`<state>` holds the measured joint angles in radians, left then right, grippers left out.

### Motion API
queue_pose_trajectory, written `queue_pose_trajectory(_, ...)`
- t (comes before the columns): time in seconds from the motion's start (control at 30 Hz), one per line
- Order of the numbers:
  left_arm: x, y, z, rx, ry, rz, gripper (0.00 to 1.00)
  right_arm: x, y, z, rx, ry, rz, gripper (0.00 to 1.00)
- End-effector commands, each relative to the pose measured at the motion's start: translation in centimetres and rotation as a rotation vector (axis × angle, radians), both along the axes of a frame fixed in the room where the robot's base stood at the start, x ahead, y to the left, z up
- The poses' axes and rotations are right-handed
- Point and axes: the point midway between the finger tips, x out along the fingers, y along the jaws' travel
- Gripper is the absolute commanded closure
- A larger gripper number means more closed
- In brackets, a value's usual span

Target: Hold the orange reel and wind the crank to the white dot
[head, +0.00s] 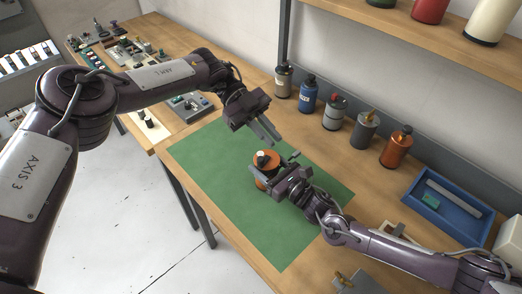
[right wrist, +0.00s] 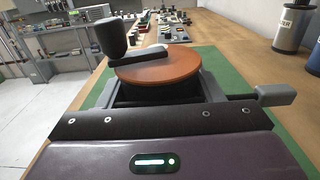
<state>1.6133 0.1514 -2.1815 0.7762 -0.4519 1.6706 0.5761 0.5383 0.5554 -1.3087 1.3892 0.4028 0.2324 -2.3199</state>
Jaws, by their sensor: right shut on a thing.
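The orange reel (head: 262,183) stands upright on the green mat (head: 215,160). A dark crank with a black knob sits on its top. In the right wrist view the orange reel (right wrist: 160,66) shows its flat top, with the crank's knob (right wrist: 111,38) at the upper left. My right gripper (head: 267,174) is shut on the reel from the near right side, below its top disc. My left gripper (head: 271,139) is above and behind the reel, empty, its two fingers slightly apart and clear of the crank.
Several bottles, among them an orange one (head: 396,148), stand along the back of the wooden bench. A blue tray (head: 450,228) is at the right. Switch panels and small parts (head: 120,50) lie at the far left. The mat's left part is clear.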

Motion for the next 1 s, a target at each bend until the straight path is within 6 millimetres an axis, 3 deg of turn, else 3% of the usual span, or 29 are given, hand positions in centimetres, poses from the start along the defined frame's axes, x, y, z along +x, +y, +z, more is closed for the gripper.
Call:
queue_pose_trajectory(0.3,-0.5,-10.3,1.8,-0.563,-0.372,0.124,1.0,0.0,0.0,0.0,0.0,0.0,0.0,0.75)
queue_pose_trajectory(0.47,-1.3,-12.3,0.3,-0.823,-0.67,0.324,1.0,0.0,0.0,0.0,0.0,0.0,-0.001,0.75)
queue_pose_trajectory(0.67,-1.5,-10.8,-0.3,-0.936,-1.043,0.657,1.0,0.0,0.0,0.0,-0.001,0.001,0.0,0.75)
queue_pose_trajectory(0.83,-2.1,-6.5,-1.3,-0.829,-1.332,0.947,1.0,0.0,0.0,0.0,0.0,0.001,0.0,0.75)
queue_pose_trajectory(1.0,-6.8,-2.2,-5.6,-0.583,-1.498,1.1,1.0,0.0,0.0,0.0,0.0,0.001,0.001,0.75)
